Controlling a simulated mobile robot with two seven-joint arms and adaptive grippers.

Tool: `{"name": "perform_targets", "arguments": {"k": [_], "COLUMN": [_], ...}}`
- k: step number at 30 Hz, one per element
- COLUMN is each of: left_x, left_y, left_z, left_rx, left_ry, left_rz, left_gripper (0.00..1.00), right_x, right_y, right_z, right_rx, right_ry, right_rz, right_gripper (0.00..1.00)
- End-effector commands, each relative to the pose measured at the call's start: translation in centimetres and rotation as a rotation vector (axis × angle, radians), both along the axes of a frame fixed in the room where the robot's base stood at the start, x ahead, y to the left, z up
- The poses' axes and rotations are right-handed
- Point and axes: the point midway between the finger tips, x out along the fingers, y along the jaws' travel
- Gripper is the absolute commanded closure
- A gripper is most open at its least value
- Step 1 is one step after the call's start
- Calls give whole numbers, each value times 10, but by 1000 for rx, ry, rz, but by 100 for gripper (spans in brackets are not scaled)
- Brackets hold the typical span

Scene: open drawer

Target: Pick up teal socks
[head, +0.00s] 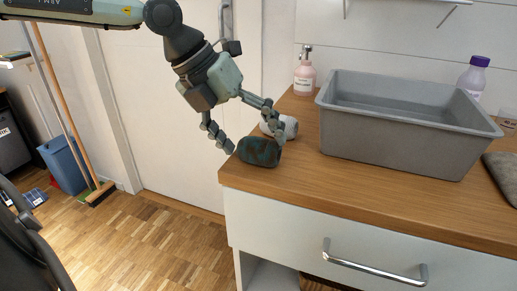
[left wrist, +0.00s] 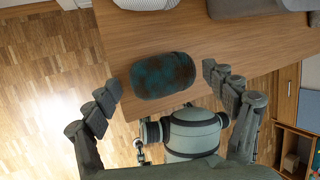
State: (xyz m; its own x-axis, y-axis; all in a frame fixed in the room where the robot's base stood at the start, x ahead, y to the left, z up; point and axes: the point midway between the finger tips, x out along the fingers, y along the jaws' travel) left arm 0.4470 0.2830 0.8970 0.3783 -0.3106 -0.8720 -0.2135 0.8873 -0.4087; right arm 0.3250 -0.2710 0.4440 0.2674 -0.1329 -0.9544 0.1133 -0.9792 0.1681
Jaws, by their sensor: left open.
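The teal socks (head: 259,151) are a dark, rolled bundle with teal and brown patches, lying at the near left corner of the wooden counter. They also show in the left wrist view (left wrist: 163,76), between and a little beyond my fingers. My left gripper (head: 252,147) is open, with one finger on each side of the bundle in the head view. In the left wrist view my left gripper (left wrist: 163,92) is wide open and empty, with gaps between its fingers and the socks. My right gripper is not in view.
A light grey rolled bundle (head: 280,126) lies just behind the socks. A grey bin (head: 395,148) stands to the right, with a pink soap bottle (head: 305,78) behind it. The counter (head: 303,182) ends just left of the socks; a drawer handle (head: 375,268) is below.

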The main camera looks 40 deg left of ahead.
Motion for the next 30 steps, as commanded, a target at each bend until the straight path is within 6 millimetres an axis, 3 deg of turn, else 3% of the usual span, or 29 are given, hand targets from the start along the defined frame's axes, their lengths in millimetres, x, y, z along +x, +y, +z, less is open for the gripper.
{"name": "perform_targets", "arguments": {"k": [7, 20, 30], "left_x": [0, 0, 1], "left_y": [0, 0, 0], "left_z": [0, 0, 4], "left_rx": [1, 0, 1], "left_ry": [-1, 0, -2], "left_rz": [0, -1, 0], "left_gripper": [17, 69, 70], "right_x": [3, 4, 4], "right_y": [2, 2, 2], "right_z": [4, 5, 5], "right_rx": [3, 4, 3], "right_ry": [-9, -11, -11], "right_rz": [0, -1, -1], "right_gripper": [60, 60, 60]}}
